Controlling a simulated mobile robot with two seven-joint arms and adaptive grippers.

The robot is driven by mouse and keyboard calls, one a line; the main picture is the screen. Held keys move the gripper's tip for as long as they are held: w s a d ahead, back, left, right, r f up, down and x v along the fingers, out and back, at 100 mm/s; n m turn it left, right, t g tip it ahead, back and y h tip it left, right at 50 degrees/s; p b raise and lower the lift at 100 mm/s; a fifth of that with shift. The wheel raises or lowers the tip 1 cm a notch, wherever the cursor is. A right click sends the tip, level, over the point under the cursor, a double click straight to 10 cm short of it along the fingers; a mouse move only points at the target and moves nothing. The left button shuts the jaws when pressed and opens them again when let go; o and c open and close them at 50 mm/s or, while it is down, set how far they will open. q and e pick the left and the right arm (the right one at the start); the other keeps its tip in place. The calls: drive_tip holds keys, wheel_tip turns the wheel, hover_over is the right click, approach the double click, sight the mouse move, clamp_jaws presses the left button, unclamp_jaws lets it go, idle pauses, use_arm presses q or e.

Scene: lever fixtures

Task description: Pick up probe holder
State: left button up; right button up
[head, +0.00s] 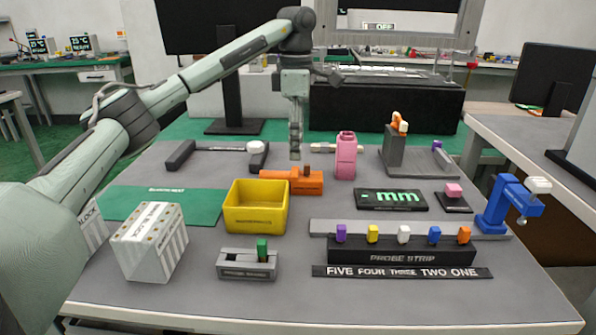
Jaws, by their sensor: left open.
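My left gripper (295,152) points straight down over the middle of the table, and it is open with nothing visible in it. Just below and in front of it lies a low orange fixture (305,187) with a small brown knob; a gap to it seems to remain. A pink upright holder (346,158) stands close to the gripper's right. A small grey slotted fixture (233,261) with a green lever (262,249) sits at the front, its label too small to read surely. I cannot tell which piece is the probe holder. My right gripper is not in view.
A yellow bin (256,217), a white box (148,245) and a green mat (165,205) lie left. A black probe strip (416,257) with several coloured levers is front right. A mm display (391,200), a grey stand (393,155) and a blue clamp (496,207) stand right.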

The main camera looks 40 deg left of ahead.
sight(297, 171)
use_arm(q)
drive_tip(key=shift+f, duration=0.3)
wheel_tip(297, 171, down, 2)
drive_tip(key=shift+s+d+f, duration=0.1)
drive_tip(key=shift+s+f, duration=0.05)
drive_tip(key=f, duration=0.4)
drive_tip(key=shift+s+d+f, duration=0.2)
drive_tip(key=shift+f, duration=0.2)
drive_tip(key=c, duration=1.4)
drive_tip(key=shift+o, duration=0.2)
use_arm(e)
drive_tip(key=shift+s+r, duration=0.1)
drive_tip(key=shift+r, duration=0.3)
use_arm(q)
drive_tip(key=shift+r, duration=0.1)
